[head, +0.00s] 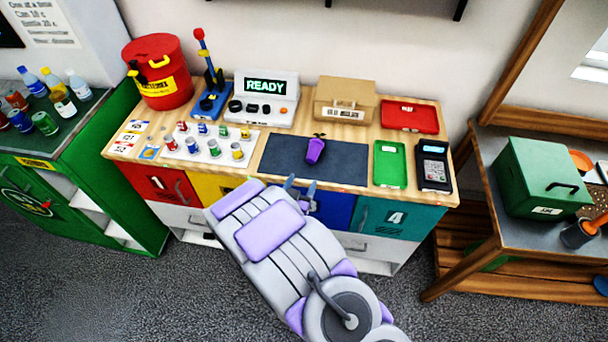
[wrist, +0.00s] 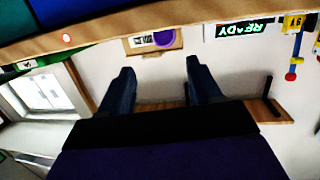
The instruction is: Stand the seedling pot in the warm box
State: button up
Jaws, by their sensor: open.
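The seedling pot (head: 315,151) is purple with a small green sprout, standing on the dark mat (head: 345,166) in the middle of the wooden counter. Its purple side also shows in the wrist view (wrist: 164,38), whose picture is upside down. My gripper (head: 300,187) is open and empty at the counter's front edge, in front of the pot and apart from it. Two lidded boxes are in view: a tan box (head: 344,101) behind the mat and a green box (head: 542,176) on the right bench. Both look closed. Their labels are too small to read, so I cannot tell which is the warm box.
A green tray (head: 390,165) and a card terminal (head: 433,167) are right of the mat. Small cans on a white board (head: 213,147) stand left. A red tray (head: 410,116), READY display (head: 265,100) and red bin (head: 158,72) line the back. A floor gap separates counter and bench.

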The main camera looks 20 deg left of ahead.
jog(key=shift+s+a, duration=0.1)
jog(key=shift+s, duration=0.4)
